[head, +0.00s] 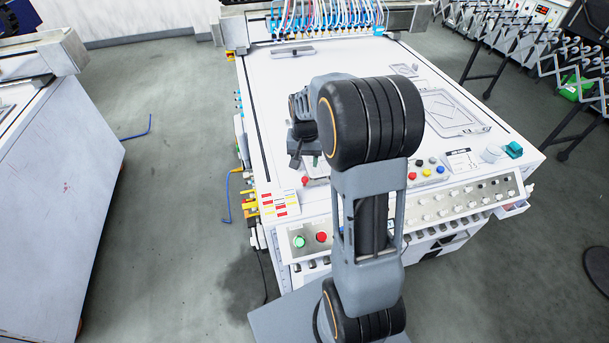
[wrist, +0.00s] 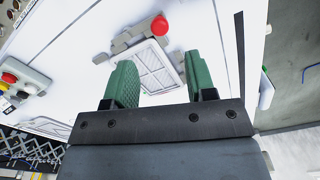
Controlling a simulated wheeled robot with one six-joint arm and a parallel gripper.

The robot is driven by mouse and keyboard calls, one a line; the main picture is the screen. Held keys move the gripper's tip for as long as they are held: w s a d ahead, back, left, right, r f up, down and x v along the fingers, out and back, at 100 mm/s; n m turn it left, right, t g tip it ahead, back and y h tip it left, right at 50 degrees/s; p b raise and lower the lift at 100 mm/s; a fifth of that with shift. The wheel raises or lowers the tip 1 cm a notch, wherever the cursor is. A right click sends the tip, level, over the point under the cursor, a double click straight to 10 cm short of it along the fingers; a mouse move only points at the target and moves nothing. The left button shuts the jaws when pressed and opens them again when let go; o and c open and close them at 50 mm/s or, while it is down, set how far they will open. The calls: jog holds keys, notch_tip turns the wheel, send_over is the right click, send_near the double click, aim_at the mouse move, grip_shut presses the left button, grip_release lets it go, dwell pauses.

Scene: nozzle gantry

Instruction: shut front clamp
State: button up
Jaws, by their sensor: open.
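The front clamp (wrist: 128,40) is a grey bracket with a red ball knob (wrist: 160,24) in the wrist view. It sits at the edge of a white framed plate (wrist: 155,65) with a grid inside. The knob also shows at the front of the white table in the head view (head: 305,181). My gripper (wrist: 159,62) is open, with green pads either side of the plate in the picture. The pads are apart from the knob, which lies beyond the fingertips. In the head view my arm hides the plate and most of the clamp.
A button box (wrist: 25,75) with coloured buttons stands left in the wrist view. The control panel (head: 440,205) runs along the table's front. A grey tray (head: 455,112) lies right, and a nozzle gantry with tubes (head: 325,18) spans the back. The table's left half is largely clear.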

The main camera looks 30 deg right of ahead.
aim_at(305, 177)
notch_tip(305, 177, down, 8)
jog(key=shift+r, duration=0.25)
grip_shut()
dwell(0.6)
